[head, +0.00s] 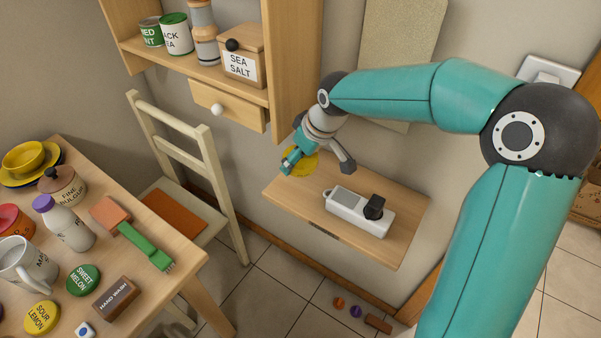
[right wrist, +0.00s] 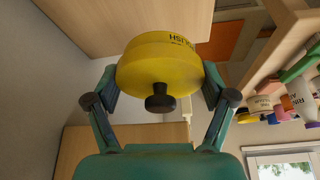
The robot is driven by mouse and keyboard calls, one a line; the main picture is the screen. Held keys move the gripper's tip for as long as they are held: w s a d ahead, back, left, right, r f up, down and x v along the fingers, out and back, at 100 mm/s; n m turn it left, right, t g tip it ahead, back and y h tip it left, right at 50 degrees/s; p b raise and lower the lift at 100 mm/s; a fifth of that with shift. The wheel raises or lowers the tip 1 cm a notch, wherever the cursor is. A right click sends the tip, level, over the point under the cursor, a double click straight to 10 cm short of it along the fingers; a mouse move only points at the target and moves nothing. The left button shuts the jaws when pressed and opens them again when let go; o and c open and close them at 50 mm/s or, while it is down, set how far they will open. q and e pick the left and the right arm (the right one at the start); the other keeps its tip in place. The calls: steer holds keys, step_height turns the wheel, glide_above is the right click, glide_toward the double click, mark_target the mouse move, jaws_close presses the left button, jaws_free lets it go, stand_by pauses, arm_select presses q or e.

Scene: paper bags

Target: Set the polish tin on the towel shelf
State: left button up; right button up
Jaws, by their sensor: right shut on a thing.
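The polish tin (right wrist: 160,65) is yellow and round, with a dark knob and partly visible lettering ending in "LISH". My right gripper (head: 318,164) is shut on it, with a finger on each side in the right wrist view. In the head view the tin (head: 303,163) shows as a yellow patch behind the teal finger, over the left back part of a wooden wall shelf (head: 290,195). This shelf lies below a hanging beige towel (head: 400,50). I cannot tell if the tin touches the shelf. My left gripper is not in view.
A cabinet with a drawer (head: 225,103) is above left. A cream chair (head: 185,150) and a crowded table (head: 190,262) stand left. The shelf's left front is clear.

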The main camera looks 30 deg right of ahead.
mark_target(312, 162)
steer(key=shift+f, duration=0.95)
step_height(312, 162, down, 4)
steer(key=shift+f, duration=0.1)
steer(key=shift+d+f, duration=0.15)
steer(key=shift+f, duration=0.3)
steer(key=o, duration=1)
steer(key=shift+f, duration=0.1)
steer(key=v, duration=1.2)
steer(key=shift+w, duration=0.1)
